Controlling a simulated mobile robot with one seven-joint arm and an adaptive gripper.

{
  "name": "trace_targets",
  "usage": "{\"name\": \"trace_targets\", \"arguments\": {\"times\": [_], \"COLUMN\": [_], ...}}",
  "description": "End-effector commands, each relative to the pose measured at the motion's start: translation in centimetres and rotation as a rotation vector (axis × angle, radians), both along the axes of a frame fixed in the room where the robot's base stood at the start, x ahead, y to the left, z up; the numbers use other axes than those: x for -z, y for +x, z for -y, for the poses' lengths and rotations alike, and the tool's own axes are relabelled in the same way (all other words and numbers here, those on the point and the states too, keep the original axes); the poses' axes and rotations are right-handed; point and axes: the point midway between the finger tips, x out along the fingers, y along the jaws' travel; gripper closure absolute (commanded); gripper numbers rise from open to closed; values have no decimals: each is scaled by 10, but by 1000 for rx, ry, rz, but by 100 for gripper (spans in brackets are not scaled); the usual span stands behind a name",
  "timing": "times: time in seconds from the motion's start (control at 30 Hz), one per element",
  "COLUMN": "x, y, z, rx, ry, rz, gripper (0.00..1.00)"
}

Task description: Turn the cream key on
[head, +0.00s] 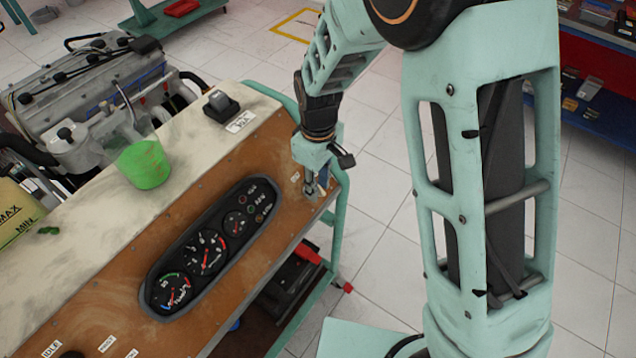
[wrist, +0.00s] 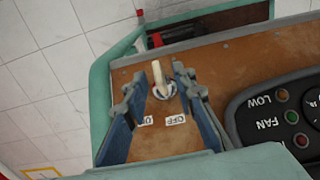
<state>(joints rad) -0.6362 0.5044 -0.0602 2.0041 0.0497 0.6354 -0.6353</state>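The cream key (wrist: 159,73) stands in a round metal switch on the brown panel (wrist: 150,148) near its end. In the wrist view it lies between the fingers of my gripper (wrist: 161,85), with a gap on each side. The gripper is open and no touch on the key shows. Two white labels sit beside the switch: one reads OFF (wrist: 175,120), upside down, and the other is partly hidden by the left finger. In the head view my gripper (head: 312,186) is over the panel's right end, and I cannot make out the key there.
A black gauge cluster (head: 212,246) with warning lamps lies on the panel near the key. A green cup (head: 143,164) and a black switch (head: 221,104) stand on the cream top. An engine (head: 90,90) is behind. The green frame (wrist: 100,85) borders the panel.

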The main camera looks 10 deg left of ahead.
Motion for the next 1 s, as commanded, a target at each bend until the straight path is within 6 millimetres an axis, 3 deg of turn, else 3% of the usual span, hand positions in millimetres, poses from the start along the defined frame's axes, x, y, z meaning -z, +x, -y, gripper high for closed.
{"name": "trace_targets", "arguments": {"times": [0.27, 0.5, 1.0], "x": [2, 2, 2], "y": [0, 0, 3], "z": [0, 0, 1], "rx": [0, 1, 45], "ry": [1, 1, 19], "rz": [1, 1, -41], "gripper": [75, 100, 100]}}
